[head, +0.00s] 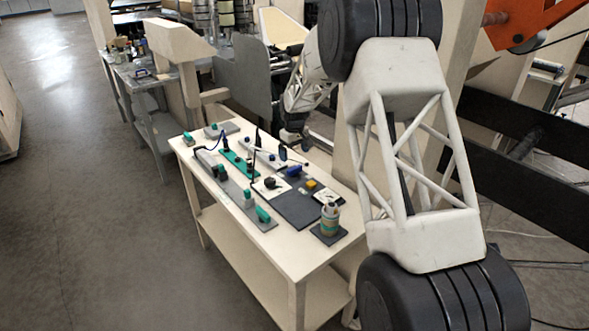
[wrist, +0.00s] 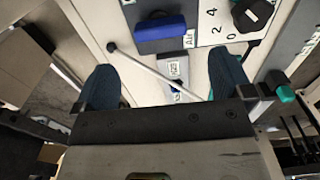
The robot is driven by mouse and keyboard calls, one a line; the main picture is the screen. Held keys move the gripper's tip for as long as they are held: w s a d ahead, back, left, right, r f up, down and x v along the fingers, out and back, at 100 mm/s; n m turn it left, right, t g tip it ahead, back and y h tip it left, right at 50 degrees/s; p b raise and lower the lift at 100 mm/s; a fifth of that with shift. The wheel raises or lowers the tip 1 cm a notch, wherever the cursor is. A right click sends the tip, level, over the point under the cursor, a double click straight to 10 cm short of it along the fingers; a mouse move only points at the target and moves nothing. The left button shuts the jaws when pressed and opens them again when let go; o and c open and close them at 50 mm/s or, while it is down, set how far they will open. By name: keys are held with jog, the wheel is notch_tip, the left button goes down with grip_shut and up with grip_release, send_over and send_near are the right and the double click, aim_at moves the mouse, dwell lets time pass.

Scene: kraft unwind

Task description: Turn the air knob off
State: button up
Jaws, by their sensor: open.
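In the head view the blue handle (head: 294,170) lies on the workbench panel, just below my gripper (head: 292,149).
A black knob (wrist: 252,14) with a numbered scale is right of the blue handle. A pale rod (wrist: 150,69) crosses between the fingers. The bench (head: 223,207) also carries green-ended blocks, a dark mat (head: 300,208) and a striped cup (head: 329,220). The floor left of it is clear.

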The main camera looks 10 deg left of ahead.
aim_at(294, 168)
jog(key=shift+f, duration=0.15)
jog(key=shift+f, duration=3.75)
jog(key=shift+c, duration=0.3)
jog(key=c, duration=0.9)
jog(key=shift+o, duration=0.2)
